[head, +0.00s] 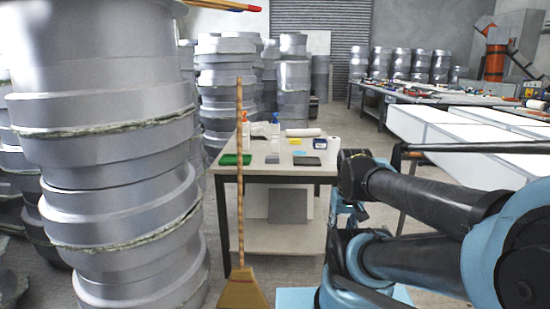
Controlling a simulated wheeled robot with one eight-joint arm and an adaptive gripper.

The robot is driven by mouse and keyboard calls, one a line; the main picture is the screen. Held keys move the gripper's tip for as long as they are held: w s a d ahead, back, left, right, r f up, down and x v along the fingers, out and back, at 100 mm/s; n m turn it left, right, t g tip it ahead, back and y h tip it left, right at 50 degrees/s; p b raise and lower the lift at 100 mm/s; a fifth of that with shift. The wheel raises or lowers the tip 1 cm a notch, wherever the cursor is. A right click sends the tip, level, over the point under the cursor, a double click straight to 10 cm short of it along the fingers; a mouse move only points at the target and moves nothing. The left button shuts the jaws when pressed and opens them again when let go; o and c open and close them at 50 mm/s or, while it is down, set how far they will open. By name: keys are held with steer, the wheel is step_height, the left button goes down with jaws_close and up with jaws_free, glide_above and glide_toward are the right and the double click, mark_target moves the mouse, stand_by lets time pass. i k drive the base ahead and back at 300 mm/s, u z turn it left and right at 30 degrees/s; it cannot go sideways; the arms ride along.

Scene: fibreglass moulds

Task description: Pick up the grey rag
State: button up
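A small grey flat piece (272,159), which looks like the grey rag, lies on the worktable (258,171) in the middle of the view. It lies between a green item (235,159) on its left and a dark flat item (307,161) on its right. My arm comes in from the right and ends in front of the table's right side. My gripper (338,222) seems to hang at the arm's end, right of and nearer than the grey piece, clear of it. Its fingers cannot be made out.
A broom (241,200) stands upright in front of the table. Bottles (275,130), a white roll (303,132) and a blue-white container (320,143) stand at the table's back. Tall stacks of grey moulds (115,150) fill the left. Long white moulds (465,145) lie right.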

mark_target(269, 159)
steer(key=i, duration=0.9)
steer(key=u, duration=0.05)
